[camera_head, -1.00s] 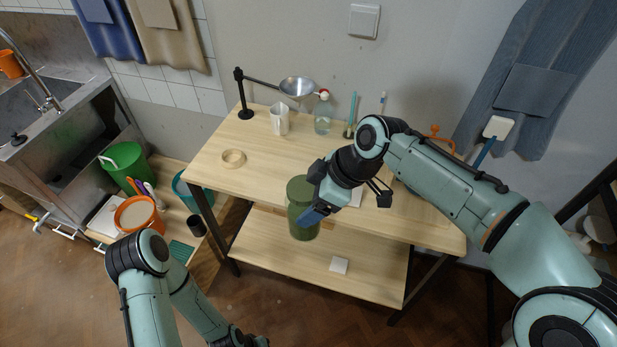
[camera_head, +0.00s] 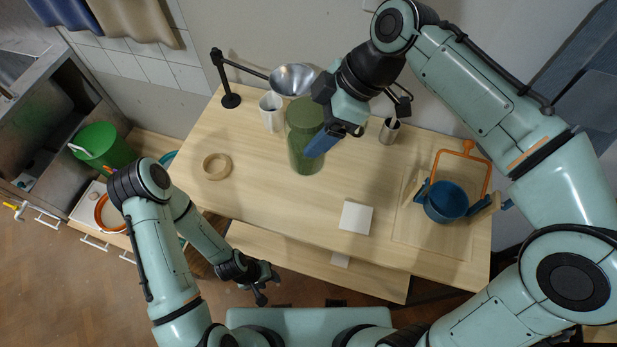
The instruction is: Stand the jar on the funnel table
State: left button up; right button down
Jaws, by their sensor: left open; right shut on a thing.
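The green, see-through jar (camera_head: 300,150) with a darker green top is upright in the camera_head view, over the back middle of the wooden funnel table (camera_head: 270,190). My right gripper (camera_head: 318,143) is shut on the jar from its right side. I cannot tell whether the jar's base touches the tabletop. The metal funnel (camera_head: 291,78) hangs on a black stand (camera_head: 231,99) just behind the jar. My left gripper (camera_head: 263,288) is open and empty, low in front of the table's front edge.
A white mug (camera_head: 270,112) stands left of the jar, and a tape ring (camera_head: 217,166) lies farther left. A white tile (camera_head: 356,218) lies front right. A blue pot (camera_head: 446,202) stands on a board at the right. The front middle of the tabletop is clear.

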pick_arm(q)
jog(key=shift+s+f+b, duration=1.25)
jog(key=shift+s+f, duration=0.3)
jog(key=shift+f, duration=0.2)
pick_arm(e)
notch_tip(320, 180, down, 20)
jog(key=shift+s, duration=0.15)
pick_arm(q)
jog(key=shift+f, duration=0.1)
pick_arm(e)
jog(key=shift+c, duration=1.8)
grip_release()
jog(key=shift+f, duration=0.15)
jog(key=o, duration=0.4)
jog(key=shift+c, duration=0.2)
pick_arm(q)
jog(key=shift+w+r+p, duration=0.35)
jog(key=shift+r, duration=0.25)
pick_arm(e)
jog(key=v, duration=1.2)
jog(key=shift+r, duration=0.2)
